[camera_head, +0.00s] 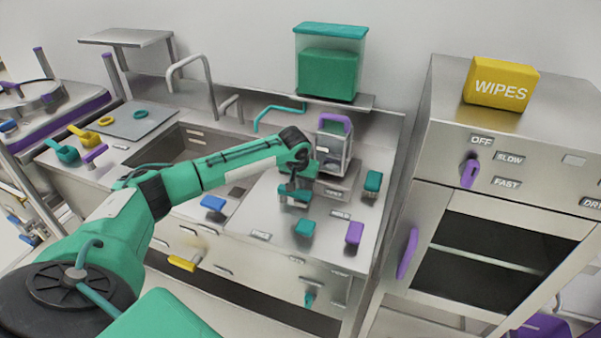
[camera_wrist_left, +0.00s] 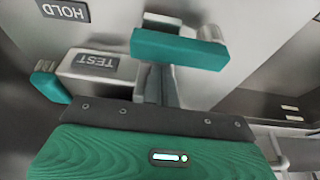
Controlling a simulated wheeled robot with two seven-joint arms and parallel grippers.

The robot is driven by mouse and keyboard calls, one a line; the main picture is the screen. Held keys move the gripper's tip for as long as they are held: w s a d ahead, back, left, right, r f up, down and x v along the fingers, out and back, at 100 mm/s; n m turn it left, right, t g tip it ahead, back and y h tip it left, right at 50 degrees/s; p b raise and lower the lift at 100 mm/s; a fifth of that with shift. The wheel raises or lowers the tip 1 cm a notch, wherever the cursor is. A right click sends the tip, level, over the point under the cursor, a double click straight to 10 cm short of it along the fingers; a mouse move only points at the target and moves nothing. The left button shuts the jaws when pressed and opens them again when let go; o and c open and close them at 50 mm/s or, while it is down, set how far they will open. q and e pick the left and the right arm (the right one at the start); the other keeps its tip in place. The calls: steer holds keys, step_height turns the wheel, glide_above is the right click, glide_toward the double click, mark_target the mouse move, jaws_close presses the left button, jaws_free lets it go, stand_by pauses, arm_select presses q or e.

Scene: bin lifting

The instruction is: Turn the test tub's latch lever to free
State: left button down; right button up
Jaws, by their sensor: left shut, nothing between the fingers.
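The test tub (camera_head: 331,152), clear-sided with a purple handle, sits on a metal stand labelled TEST (camera_head: 335,193). The stand's label also shows upside down in the left wrist view (camera_wrist_left: 96,62). A teal lever bar (camera_head: 305,228) stands in front of it, left of a HOLD plate (camera_head: 340,214). In the left wrist view the lever (camera_wrist_left: 178,48) lies across, beside a grey round post, just beyond my fingers. My left gripper (camera_head: 292,206) points down behind the lever, shut and empty. I cannot tell whether its fingers (camera_wrist_left: 168,78) touch the lever. My right gripper is out of view.
A teal block (camera_head: 372,182) stands right of the tub's stand, and a purple one (camera_head: 354,233) near the front edge. A sink (camera_head: 185,143) lies left, a steel cabinet (camera_head: 432,150) right. A teal-filled clear bin (camera_head: 329,70) stands on the back shelf.

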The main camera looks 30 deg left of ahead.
arm_select(q)
steer(key=shift+w+f, duration=0.1)
steer(key=shift+f, duration=0.25)
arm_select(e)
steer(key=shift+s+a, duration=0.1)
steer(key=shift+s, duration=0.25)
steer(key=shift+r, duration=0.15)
arm_select(q)
steer(key=shift+s+m+p, duration=0.2)
steer(key=shift+m+p, duration=0.15)
steer(key=shift+m, duration=0.05)
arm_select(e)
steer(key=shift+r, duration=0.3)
